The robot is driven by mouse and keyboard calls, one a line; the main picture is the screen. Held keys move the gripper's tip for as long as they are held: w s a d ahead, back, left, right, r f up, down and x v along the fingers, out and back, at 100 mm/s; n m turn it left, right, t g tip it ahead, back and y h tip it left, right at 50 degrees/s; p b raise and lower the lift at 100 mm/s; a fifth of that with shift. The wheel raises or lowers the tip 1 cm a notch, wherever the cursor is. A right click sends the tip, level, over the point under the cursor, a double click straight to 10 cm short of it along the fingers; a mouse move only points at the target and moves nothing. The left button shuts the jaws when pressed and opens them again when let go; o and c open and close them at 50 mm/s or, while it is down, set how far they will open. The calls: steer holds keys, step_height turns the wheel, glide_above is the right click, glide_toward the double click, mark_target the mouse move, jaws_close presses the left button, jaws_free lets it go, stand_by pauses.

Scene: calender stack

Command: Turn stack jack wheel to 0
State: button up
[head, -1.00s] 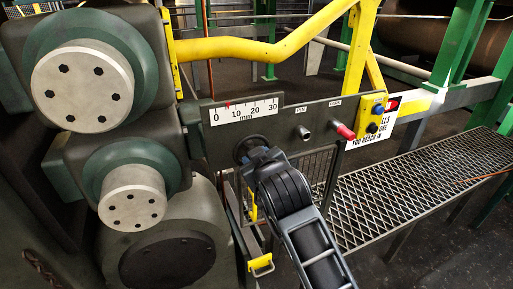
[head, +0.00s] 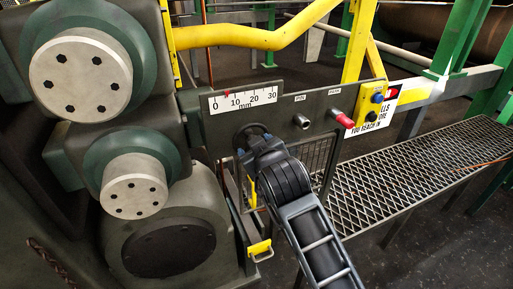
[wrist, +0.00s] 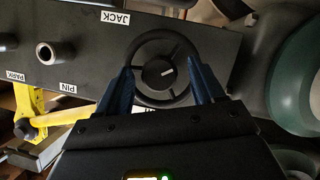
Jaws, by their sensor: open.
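The black jack wheel (wrist: 155,74) has a round rim, spokes and a hub with a white mark. In the head view the wheel (head: 243,133) sits on the dark panel below the scale, mostly hidden behind my gripper. My gripper (wrist: 161,62) is open, with one finger on each side of the wheel. The fingers overlap the rim in the picture; I cannot tell whether they touch it. The white millimetre scale (head: 243,98) runs from 0 to 30. Its small red marker (head: 226,93) stands between 0 and 10.
A pin stub (head: 301,121) and a red-tipped park stub (head: 344,118) stick out to the right of the wheel. A yellow button box (head: 371,104) is at the panel's end. Large roll ends (head: 88,75) are on the left. A grated walkway (head: 400,185) lies right.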

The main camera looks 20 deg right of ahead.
steer(key=b+v, duration=0.2)
steer(key=v, duration=0.5)
steer(key=shift+s, duration=0.4)
steer(key=shift+r, duration=0.15)
